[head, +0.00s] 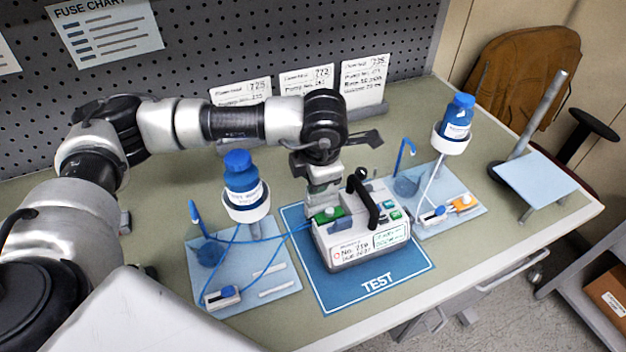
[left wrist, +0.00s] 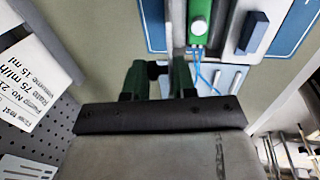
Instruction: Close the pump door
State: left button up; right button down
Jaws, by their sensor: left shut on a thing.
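The pump (head: 360,243) is a white box with a black carrying handle (head: 362,192), on the blue TEST mat (head: 380,284). A green channel part (head: 328,214) with blue tubing sits at its left; it also shows in the left wrist view (left wrist: 200,20). My left gripper (head: 322,200) is at the pump's left side, close to the green part. In the left wrist view its dark green fingers (left wrist: 158,78) are shut on a small dark part (left wrist: 157,69). My arm hides the pump's back left, so I cannot tell how far the door stands open. My right gripper is out of view.
A blue bottle (head: 242,180) stands in a holder on a pale tray (head: 285,285) left of the pump. Another bottle (head: 458,117) stands on a tray (head: 460,222) to the right. Blue tubing (head: 255,240) runs to the pump. Cards (head: 365,80) stand behind.

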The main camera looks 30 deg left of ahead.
pick_arm(q)
jog(key=shift+r, duration=0.1)
dwell(0.3)
jog(key=o, duration=0.8)
jog(key=shift+d, duration=0.1)
jog(key=shift+o, duration=0.2)
jog(key=b+v, duration=0.2)
jog(key=v, duration=0.8)
jog(key=shift+r, duration=0.4)
jog(key=shift+d+f, duration=0.1)
jog(key=shift+d, duration=0.05)
